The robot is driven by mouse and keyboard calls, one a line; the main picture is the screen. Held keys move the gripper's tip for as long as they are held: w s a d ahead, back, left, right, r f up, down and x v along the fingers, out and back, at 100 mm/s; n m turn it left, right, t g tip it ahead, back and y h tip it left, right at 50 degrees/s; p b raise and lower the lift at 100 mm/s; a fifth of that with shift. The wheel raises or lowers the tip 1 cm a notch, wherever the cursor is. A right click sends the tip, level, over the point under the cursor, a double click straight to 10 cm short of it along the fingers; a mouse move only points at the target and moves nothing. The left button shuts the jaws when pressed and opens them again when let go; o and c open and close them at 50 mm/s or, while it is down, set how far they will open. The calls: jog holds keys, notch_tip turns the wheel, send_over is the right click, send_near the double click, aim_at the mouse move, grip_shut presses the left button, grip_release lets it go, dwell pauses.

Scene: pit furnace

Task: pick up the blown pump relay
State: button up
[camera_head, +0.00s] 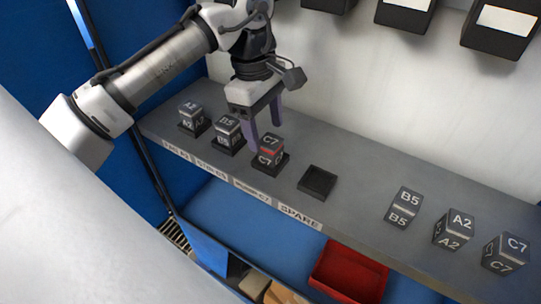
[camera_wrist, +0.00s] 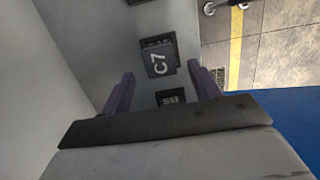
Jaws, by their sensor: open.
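The relay marked C7 (camera_head: 268,150), a dark block with a red band, sits upright in the third socket on the grey shelf. Its front label is partly unreadable, but ends in C7. My gripper (camera_head: 265,138) is open, pointing down, with its fingers above and just behind this relay. In the wrist view, the C7 relay (camera_wrist: 160,60) shows beyond and between the tips of the open gripper (camera_wrist: 160,70). The jaws are empty. I cannot tell how high the tips are above it.
A B5 relay (camera_head: 228,130) stands close left, an A2 relay (camera_head: 191,116) further left. An empty SPARE socket (camera_head: 317,181) lies right. Loose B5 (camera_head: 404,207), A2 (camera_head: 454,229) and C7 (camera_head: 505,253) blocks stand further right. A red bin (camera_head: 347,276) is below the shelf.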

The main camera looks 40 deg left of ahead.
aim_at(270, 140)
jog(key=f+b, duration=0.2)
jog(key=d+f+b, duration=0.1)
jog(key=f+b, duration=0.2)
jog(key=shift+d, duration=0.15)
jog(key=shift+r, duration=0.1)
jog(key=c, duration=1.1)
jog(key=shift+r, duration=0.1)
